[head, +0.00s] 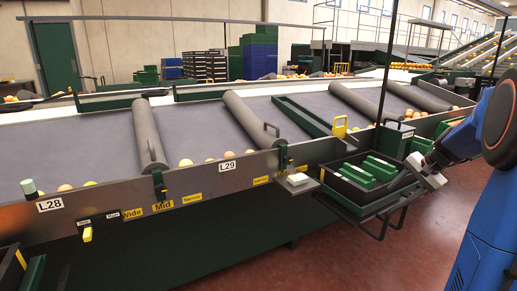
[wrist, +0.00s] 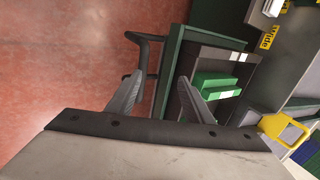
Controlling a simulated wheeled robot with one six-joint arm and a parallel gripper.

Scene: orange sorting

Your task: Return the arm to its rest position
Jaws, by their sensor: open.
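My gripper (head: 428,168) is at the right in the head view, beside a black crate on a stand. My blue and grey arm reaches in from the right edge. I cannot tell whether a finger touches the crate's rim.
The grey sorting table (head: 190,128) with grey rollers (head: 250,119) and several oranges fills the left and middle. A dark rail frame (head: 362,212) holds the crate. A yellow handle (wrist: 285,130) is right of my gripper. Red floor (head: 340,262) is free in front.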

